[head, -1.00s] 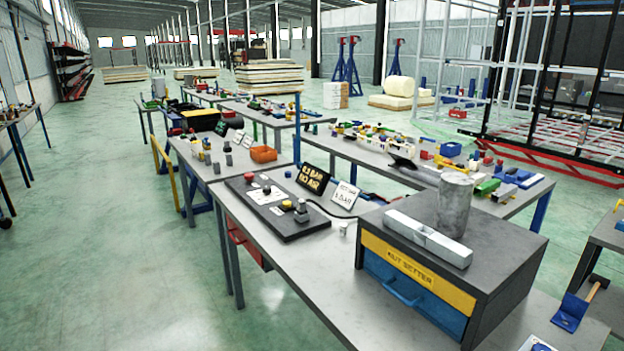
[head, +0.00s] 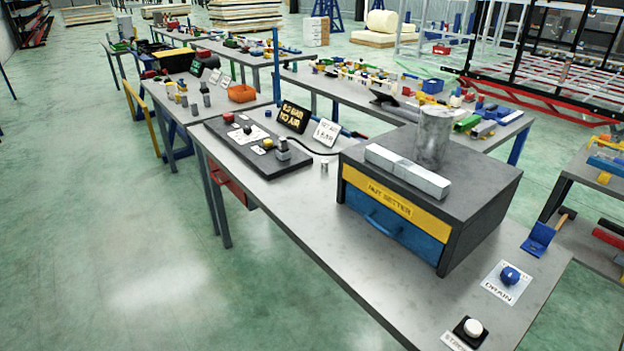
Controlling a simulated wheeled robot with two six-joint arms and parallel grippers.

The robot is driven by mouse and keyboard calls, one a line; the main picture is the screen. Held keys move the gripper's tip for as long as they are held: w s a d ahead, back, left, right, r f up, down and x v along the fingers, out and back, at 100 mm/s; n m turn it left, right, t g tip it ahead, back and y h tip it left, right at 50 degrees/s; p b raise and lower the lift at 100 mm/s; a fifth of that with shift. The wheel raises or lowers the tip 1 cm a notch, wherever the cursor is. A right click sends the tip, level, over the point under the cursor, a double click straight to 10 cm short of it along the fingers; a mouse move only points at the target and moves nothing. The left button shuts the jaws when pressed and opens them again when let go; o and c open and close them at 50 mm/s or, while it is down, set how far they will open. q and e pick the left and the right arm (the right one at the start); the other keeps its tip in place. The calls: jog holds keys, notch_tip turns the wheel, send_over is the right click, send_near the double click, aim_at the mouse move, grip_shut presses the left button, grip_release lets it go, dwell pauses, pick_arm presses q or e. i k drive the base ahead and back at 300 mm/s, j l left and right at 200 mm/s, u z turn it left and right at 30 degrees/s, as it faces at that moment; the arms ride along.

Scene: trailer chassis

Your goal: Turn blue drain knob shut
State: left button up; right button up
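The blue drain knob (head: 510,275) sits on a white plate labelled DRAIN (head: 498,290) near the right end of the grey workbench (head: 290,230). The knob is small in the head view, and I cannot tell which way it is turned. Nothing touches it. Neither of my grippers shows in the head view.
A white round button on a black base (head: 473,328) stands nearer the front edge. The nut setter box (head: 400,205), with a blue drawer and a metal cylinder on top, stands left of the knob. A blue bracket (head: 538,238) lies behind it. The bench front is clear.

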aim_at(509, 275)
jog(key=l+z, duration=0.1)
jog(key=z, duration=1.3)
jog(key=k+l, duration=0.05)
